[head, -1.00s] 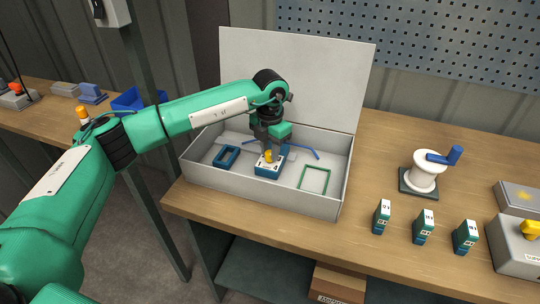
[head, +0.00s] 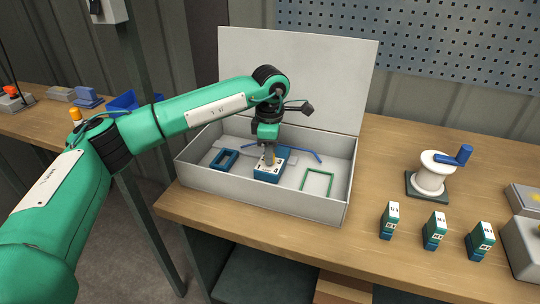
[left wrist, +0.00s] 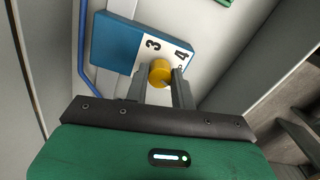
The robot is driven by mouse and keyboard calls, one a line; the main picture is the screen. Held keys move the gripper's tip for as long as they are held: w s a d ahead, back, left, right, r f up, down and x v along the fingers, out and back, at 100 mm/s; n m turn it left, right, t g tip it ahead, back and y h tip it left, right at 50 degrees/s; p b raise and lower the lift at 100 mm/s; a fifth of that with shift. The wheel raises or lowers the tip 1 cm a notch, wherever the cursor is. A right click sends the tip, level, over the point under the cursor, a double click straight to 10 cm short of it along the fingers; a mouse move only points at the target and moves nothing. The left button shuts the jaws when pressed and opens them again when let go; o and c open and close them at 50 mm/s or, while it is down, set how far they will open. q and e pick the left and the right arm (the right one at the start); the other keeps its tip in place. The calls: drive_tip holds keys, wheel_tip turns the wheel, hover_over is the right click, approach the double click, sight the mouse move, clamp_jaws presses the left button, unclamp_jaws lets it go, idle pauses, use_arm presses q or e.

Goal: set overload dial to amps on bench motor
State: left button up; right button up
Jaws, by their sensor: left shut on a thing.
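The overload unit is a blue block with a white dial face (head: 263,176) inside an open grey box (head: 190,172). In the left wrist view its blue body (left wrist: 118,42) and the printed numbers 3 and 4 show beside a yellow dial knob (left wrist: 160,73). My left gripper (head: 269,160) points down onto the unit; in the left wrist view its two fingers (left wrist: 162,88) are shut on the yellow knob, one on each side. The gripper hides part of the dial face, and I cannot read where the dial points. My right gripper is not in view.
The box holds a blue frame (head: 225,160), a green frame (head: 317,181) and a blue cable (head: 304,152); its raised lid (head: 310,80) stands behind. Several green blocks (head: 434,231) and a white spool with a blue crank (head: 434,172) stand to the right. Bare bench lies between.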

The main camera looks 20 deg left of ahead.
use_arm(q)
drive_tip(key=shift+m, duration=0.9)
drive_tip(key=shift+r+m+b, duration=0.1)
drive_tip(key=shift+m+b, duration=0.65)
drive_tip(key=shift+m, duration=1.05)
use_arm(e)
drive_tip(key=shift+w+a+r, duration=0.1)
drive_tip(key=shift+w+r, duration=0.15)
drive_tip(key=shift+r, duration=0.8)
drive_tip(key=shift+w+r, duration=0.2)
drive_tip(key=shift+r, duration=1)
use_arm(q)
drive_tip(key=o, duration=1)
wheel_tip(320, 180, up, 14)
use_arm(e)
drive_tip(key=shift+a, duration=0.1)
